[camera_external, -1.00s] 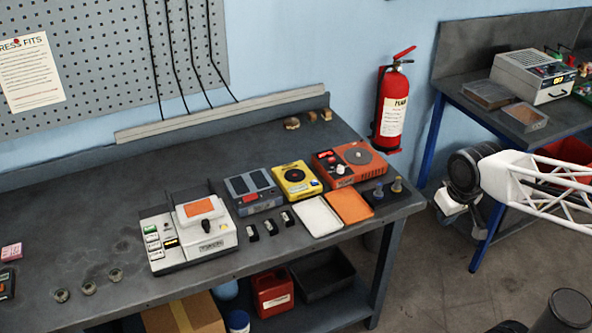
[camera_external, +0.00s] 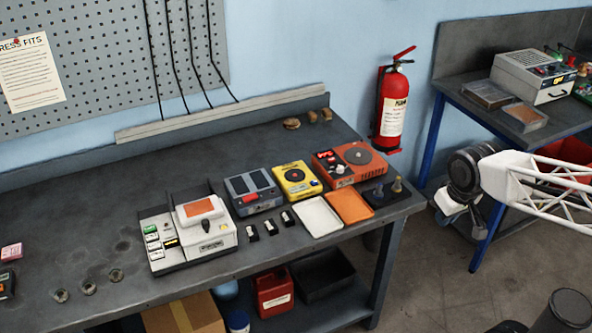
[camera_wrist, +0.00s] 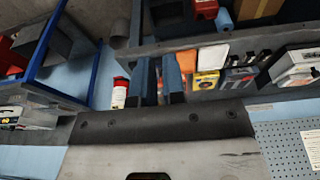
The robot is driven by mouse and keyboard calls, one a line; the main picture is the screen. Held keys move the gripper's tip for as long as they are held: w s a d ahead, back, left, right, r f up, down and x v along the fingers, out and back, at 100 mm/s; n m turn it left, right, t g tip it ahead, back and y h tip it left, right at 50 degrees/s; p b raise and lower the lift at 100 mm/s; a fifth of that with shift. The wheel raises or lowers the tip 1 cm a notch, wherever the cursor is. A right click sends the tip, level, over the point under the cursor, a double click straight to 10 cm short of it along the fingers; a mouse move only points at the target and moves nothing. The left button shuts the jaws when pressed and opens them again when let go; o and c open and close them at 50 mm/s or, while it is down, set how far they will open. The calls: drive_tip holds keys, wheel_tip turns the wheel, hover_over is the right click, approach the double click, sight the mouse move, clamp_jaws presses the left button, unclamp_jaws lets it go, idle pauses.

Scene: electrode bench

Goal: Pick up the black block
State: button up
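Several small dark items lie on the workbench, and I cannot tell for sure which is the black block. Three small black blocks with pale parts stand in a row: the left one (camera_external: 253,233), the middle one (camera_external: 271,228) and the right one (camera_external: 288,219). They sit in front of a grey device and a yellow device. My gripper (camera_external: 462,218) hangs in the air off the right end of the bench, well away from the blocks. The wrist view shows the bench upside down and far off, with nothing clearly held.
A white tray (camera_external: 317,217) and an orange tray (camera_external: 350,206) lie right of the blocks. A white press-like device (camera_external: 205,230) stands left. A dark stand with pegs (camera_external: 385,193) is at the right end. A red extinguisher (camera_external: 392,105) hangs behind.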

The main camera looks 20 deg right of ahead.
drive_tip(key=o, duration=1)
drive_tip(key=shift+c, duration=0.2)
drive_tip(key=w+a+f+n+t+y, duration=0.1)
drive_tip(key=w+a+f+t+y, duration=0.2)
drive_tip(key=w+a, duration=0.7)
drive_tip(key=w+a+f+t, duration=0.3)
drive_tip(key=w+a+f, duration=0.2)
drive_tip(key=w+a, duration=0.55)
drive_tip(key=w+a+f+t+h, duration=0.1)
drive_tip(key=w+a+f+t, duration=0.1)
drive_tip(key=a+f, duration=0.2)
drive_tip(key=w+a+f+t, duration=0.2)
drive_tip(key=a+f, duration=0.2)
drive_tip(key=a, duration=0.1)
drive_tip(key=w+a+f+t+h, duration=0.1)
drive_tip(key=w+a+f+t, duration=0.1)
drive_tip(key=a+f, duration=0.3)
drive_tip(key=shift+w+a+m+t+h, duration=0.3)
drive_tip(key=shift+w+m, duration=0.1)
drive_tip(key=shift+w, duration=0.15)
drive_tip(key=shift+s+a+f+t, duration=0.2)
drive_tip(key=shift+a+f+t, duration=0.1)
drive_tip(key=shift+a+f, duration=0.05)
drive_tip(key=shift+w, duration=0.1)
